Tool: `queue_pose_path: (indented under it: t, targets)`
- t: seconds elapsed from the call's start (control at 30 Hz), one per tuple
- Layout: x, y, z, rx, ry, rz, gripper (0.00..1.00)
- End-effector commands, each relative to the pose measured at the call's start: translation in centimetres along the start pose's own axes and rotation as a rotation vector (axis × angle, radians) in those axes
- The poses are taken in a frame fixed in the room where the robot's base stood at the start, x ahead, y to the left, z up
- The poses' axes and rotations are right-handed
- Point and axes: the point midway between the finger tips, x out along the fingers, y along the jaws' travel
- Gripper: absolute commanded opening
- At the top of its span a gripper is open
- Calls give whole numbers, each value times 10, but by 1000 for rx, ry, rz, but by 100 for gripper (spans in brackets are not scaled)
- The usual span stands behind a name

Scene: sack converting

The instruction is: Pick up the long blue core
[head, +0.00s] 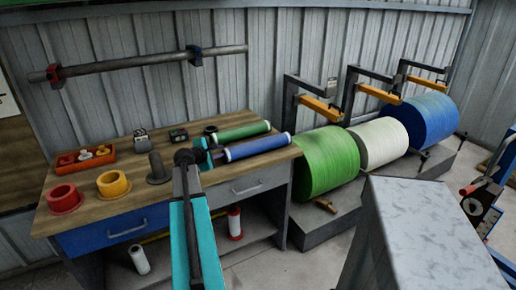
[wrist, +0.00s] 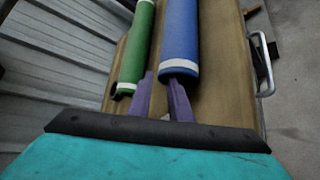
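The long blue core (head: 257,147) lies on the workbench near its right front edge, with pale bands at its ends. In the wrist view the blue core (wrist: 180,40) points away from me, its near end just ahead of my right finger. A green core (head: 239,132) lies beside it, farther back, and shows on the left in the wrist view (wrist: 136,45). My gripper (wrist: 162,78) has its two fingers apart with nothing seen between them. In the head view my gripper (head: 207,150) is at the left end of the cores; whether it touches the blue core is unclear.
The wooden bench (head: 105,213) also holds a red ring piece (head: 64,199), a yellow one (head: 113,184), a dark flanged post (head: 157,168) and an orange tray (head: 85,158). Large green (head: 328,163), white (head: 379,143) and blue (head: 427,120) rolls stand to the right.

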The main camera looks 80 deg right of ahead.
Motion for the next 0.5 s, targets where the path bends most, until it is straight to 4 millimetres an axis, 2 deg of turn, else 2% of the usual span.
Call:
queue_pose_path:
  t: [0.03, 0.1, 0.5]
  targets:
    - [0, 0, 0, 0, 0, 0, 9]
    - [0, 0, 0, 0, 0, 0, 0]
    - [-1, 0, 0, 0, 0, 0, 0]
